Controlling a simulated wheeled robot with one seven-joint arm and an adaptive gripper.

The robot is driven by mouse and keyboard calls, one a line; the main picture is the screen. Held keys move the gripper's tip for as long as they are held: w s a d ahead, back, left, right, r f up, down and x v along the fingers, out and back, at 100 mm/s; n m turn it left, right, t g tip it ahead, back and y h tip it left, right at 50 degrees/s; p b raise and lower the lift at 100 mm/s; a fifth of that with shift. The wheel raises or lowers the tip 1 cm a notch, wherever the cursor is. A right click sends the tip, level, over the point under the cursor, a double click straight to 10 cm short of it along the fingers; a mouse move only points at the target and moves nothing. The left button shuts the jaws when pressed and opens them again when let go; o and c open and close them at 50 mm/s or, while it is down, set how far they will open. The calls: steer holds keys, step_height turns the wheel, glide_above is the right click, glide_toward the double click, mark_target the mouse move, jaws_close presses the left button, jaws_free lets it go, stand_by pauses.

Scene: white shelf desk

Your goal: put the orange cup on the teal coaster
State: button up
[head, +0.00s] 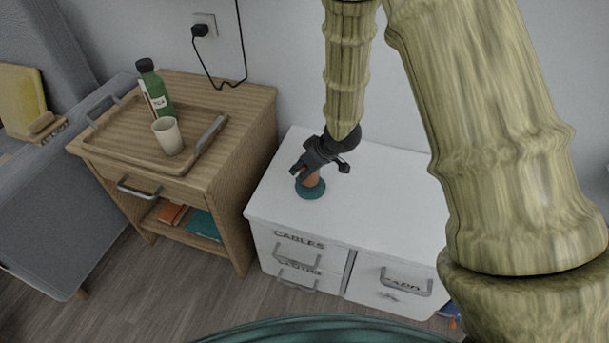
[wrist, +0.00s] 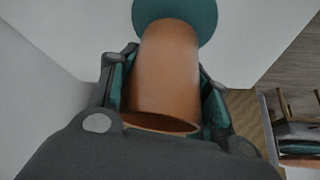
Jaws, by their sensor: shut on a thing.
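The orange cup (wrist: 165,75) is between the two fingers of my gripper (wrist: 165,95) in the wrist view, its open rim toward the camera. In the head view the cup (head: 311,179) shows only in part below my gripper (head: 308,168), which hides its upper part. My gripper is shut on the cup. The round teal coaster (head: 312,192) lies on the white desk top, directly under the cup in the head view. The coaster (wrist: 200,15) also shows past the cup's far end in the wrist view. I cannot tell whether the cup's base touches the coaster.
The white desk (head: 385,195) has free room right of the coaster. A wooden side table (head: 245,105) at left bears a tray (head: 110,143) with a green bottle (head: 154,88) and a beige cup (head: 168,137). A black cable (head: 241,40) hangs on the wall.

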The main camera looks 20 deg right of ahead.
steer(key=shift+f+b, duration=0.7)
steer(key=shift+f, duration=0.25)
steer(key=shift+r, duration=0.1)
steer(key=o, duration=1.3)
steer(key=shift+s+d+r, duration=0.1)
steer(key=shift+r, duration=0.2)
steer(key=p+v, duration=0.4)
steer(key=v, duration=0.7)
steer(key=shift+d+r, duration=0.1)
steer(key=shift+r, duration=0.05)
